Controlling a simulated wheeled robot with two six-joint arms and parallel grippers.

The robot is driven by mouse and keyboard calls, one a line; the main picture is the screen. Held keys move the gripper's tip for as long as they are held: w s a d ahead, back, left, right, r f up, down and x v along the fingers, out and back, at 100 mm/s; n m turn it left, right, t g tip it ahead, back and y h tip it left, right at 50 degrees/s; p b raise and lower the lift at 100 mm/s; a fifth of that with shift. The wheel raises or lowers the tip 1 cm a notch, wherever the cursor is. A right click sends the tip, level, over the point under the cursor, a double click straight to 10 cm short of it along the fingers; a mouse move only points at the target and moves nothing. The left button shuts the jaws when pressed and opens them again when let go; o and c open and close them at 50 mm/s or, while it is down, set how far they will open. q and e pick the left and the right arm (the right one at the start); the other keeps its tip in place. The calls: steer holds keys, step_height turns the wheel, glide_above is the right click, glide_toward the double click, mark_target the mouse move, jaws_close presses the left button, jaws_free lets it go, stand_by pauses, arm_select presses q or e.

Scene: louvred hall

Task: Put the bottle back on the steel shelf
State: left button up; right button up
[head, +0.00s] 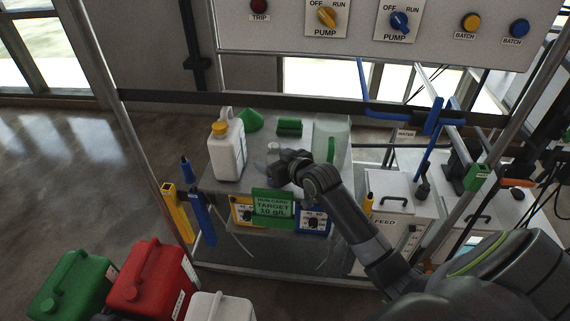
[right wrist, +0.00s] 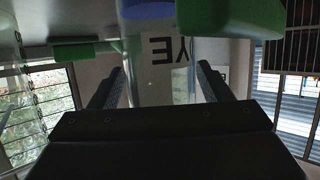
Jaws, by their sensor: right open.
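A white bottle with a yellow cap (head: 227,150) stands upright on the left part of the grey steel shelf (head: 210,184) in the head view. My right gripper (head: 273,168) is over the shelf, to the right of the bottle and apart from it. Its fingers are hard to make out there. In the right wrist view the two jaws (right wrist: 155,80) are spread apart. A pale surface with upside-down letters "YE" (right wrist: 165,55) shows between them; whether they touch it is unclear. My left gripper is not in view.
Green objects (head: 289,127) and a clear container with a green handle (head: 331,140) stand on the shelf. A green run card (head: 272,205) is at its front. Red (head: 150,275) and green (head: 70,285) canisters stand at lower left. Metal posts frame the shelf.

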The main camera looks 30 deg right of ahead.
steer(key=v, duration=1.1)
steer(key=shift+s, duration=0.4)
